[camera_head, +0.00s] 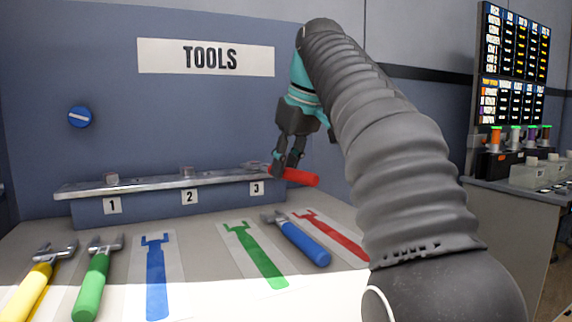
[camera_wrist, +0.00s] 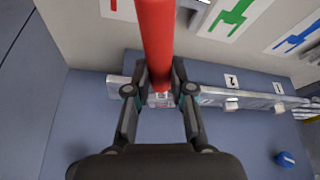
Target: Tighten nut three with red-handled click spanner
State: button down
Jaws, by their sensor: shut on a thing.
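My gripper (camera_head: 288,162) is shut on the red-handled spanner (camera_head: 297,176) at the right end of the metal rail (camera_head: 150,184). The red handle (camera_wrist: 158,40) also shows in the wrist view, running from the fingers to the top edge. The grey head of the spanner lies on the rail above the label 3 (camera_head: 257,188), where nut three is. The head covers the nut, and I cannot tell how well the jaws sit around it. Nut one (camera_head: 111,177) and nut two (camera_head: 187,170) stand bare on the rail above their labels.
On the bench lie a yellow spanner (camera_head: 35,285), a green spanner (camera_head: 95,280) and a blue spanner (camera_head: 300,240). Blue, green and red (camera_head: 335,237) outline cards lie flat there. A blue round knob (camera_head: 79,117) is on the wall. A side counter with bottles (camera_head: 515,140) stands at the right.

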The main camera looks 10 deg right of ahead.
jog(key=shift+s+a, duration=0.1)
jog(key=shift+s+a+m+h, duration=0.2)
jog(key=shift+a+m+h, duration=0.1)
jog(key=shift+a+m, duration=0.35)
jog(key=shift+m, duration=0.25)
jog(key=shift+s+a+m+h+p, duration=0.2)
jog(key=shift+a+m+h+p, duration=0.15)
jog(key=shift+a+m, duration=0.25)
jog(key=shift+a+t, duration=0.1)
jog(key=shift+t, duration=0.2)
jog(key=shift+s+a+m+h+p, duration=0.1)
jog(key=shift+a+m+h+p, duration=0.15)
jog(key=shift+a+m+p, duration=0.45)
dwell(0.6)
jog(key=shift+a+m+h+p, duration=0.35)
jog(key=shift+a+m, duration=0.25)
jog(key=shift+m, duration=0.3)
jog(key=shift+a, duration=0.1)
